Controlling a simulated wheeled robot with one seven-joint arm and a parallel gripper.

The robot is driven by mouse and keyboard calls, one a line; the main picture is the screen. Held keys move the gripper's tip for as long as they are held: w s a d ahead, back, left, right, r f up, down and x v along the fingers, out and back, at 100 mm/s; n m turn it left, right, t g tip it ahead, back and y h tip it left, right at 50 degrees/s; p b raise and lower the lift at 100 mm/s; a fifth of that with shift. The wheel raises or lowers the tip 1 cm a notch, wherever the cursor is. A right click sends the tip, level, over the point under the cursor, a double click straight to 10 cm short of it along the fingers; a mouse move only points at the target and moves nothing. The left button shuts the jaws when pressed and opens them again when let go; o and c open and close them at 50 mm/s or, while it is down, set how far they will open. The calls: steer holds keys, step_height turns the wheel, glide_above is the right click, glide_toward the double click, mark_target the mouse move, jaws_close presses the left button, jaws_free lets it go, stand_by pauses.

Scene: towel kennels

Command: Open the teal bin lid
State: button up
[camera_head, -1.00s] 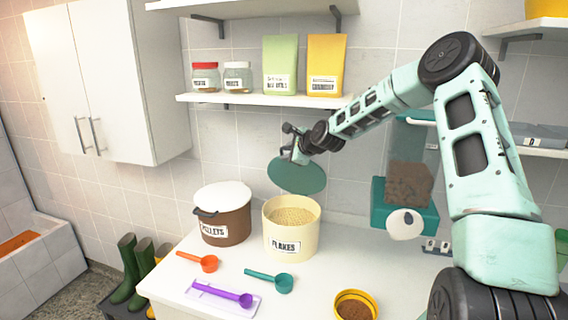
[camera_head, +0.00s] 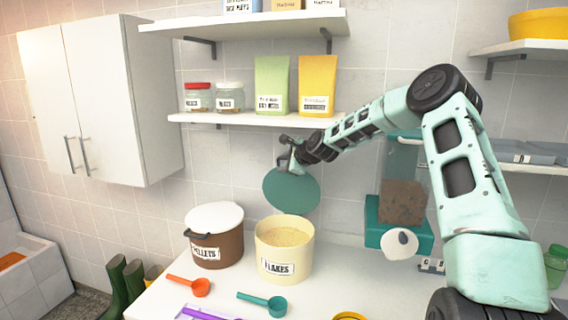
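The teal lid (camera_head: 291,192) is a round disc standing steeply tilted above the far rim of the cream bin labelled FLAKES (camera_head: 284,268). The bin's mouth is uncovered and pale flakes show inside. The lid's lower edge is close to the back rim; I cannot tell whether they are joined. My gripper (camera_head: 284,160) is at the lid's upper edge and seems to touch it. Its fingers are small and partly hidden, so I cannot see whether they are closed on the lid.
A brown PELLETS bin (camera_head: 219,249) with a white lid stands at left. Orange (camera_head: 190,285), teal (camera_head: 263,302) and purple (camera_head: 205,313) scoops lie in front. A teal-based dispenser (camera_head: 398,238) is at right. A shelf (camera_head: 255,119) with jars and bags hangs above.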

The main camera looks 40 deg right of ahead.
steer(key=shift+f, duration=0.2)
steer(key=b+v, duration=0.3)
steer(key=v, duration=0.4)
steer(key=shift+s+r+b, duration=0.15)
steer(key=shift+s+b, duration=0.05)
steer(key=shift+b, duration=0.1)
steer(key=shift+d, duration=0.1)
steer(key=shift+c, duration=0.3)
